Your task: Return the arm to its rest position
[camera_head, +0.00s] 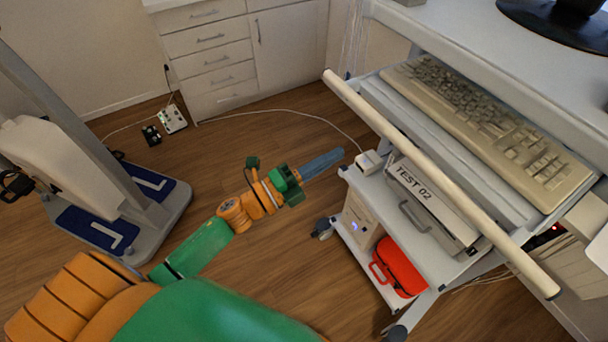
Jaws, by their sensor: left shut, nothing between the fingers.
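My left arm comes in from the lower left, green and orange, and reaches out over the wooden floor. Its gripper (322,163) has blue-grey fingers, is shut and holds nothing. The fingertips are in the picture's middle, a little left of the cart's white box and apart from it in the picture. My right gripper is not in view.
A wheeled cart (356,190) on the right carries a keyboard (490,130), a case marked TEST 02 (430,200) and a red case (398,266). A grey-based stand (165,215) is at left. White drawers (215,55) stand behind. Cables cross the floor.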

